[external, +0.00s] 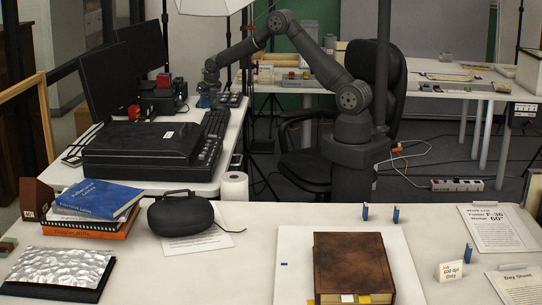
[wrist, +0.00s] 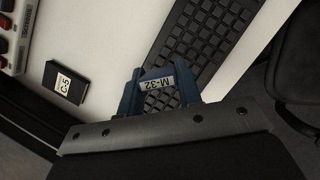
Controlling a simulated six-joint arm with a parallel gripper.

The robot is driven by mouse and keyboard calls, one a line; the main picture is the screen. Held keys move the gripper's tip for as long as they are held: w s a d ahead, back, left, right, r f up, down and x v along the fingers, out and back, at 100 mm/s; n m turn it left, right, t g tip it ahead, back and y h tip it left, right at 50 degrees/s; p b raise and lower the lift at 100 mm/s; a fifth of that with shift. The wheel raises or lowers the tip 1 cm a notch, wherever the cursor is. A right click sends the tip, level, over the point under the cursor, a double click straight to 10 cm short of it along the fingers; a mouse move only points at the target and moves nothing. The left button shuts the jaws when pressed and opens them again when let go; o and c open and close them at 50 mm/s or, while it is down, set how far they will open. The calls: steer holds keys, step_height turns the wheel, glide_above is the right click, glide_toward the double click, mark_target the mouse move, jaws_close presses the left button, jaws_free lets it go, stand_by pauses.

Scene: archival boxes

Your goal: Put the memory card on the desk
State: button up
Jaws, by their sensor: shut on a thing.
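My gripper (wrist: 160,92) has blue fingers and is shut on a small memory card (wrist: 156,83) with a white label reading M-32, upside down in the wrist view. In the external view my gripper (external: 206,99) is at the back of the white desk (external: 234,134), near the far end of the keyboard; the card cannot be made out there. In the wrist view the card shows in front of the keyboard (wrist: 208,42), above the desk (wrist: 95,35). The height above the surface is hard to tell.
A black item labelled C-5 (wrist: 66,82) lies on the desk. A large black flat device (external: 140,145), monitors (external: 98,84) and a dark boxy device (external: 160,97) crowd the desk. A black chair (wrist: 298,65) stands beside it.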

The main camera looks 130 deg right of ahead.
steer(key=w+f, duration=0.2)
steer(key=w, duration=0.1)
steer(key=w+d+f, duration=0.1)
steer(key=w+f, duration=0.1)
steer(key=w, duration=0.2)
steer(key=w+f, duration=0.3)
steer(key=w, duration=0.1)
steer(key=shift+w+d, duration=0.1)
steer(key=shift+d, duration=0.1)
steer(key=shift+f, duration=1.9)
steer(key=shift+f, duration=0.1)
steer(key=o, duration=1)
steer(key=shift+c, duration=0.2)
steer(key=v, duration=1.2)
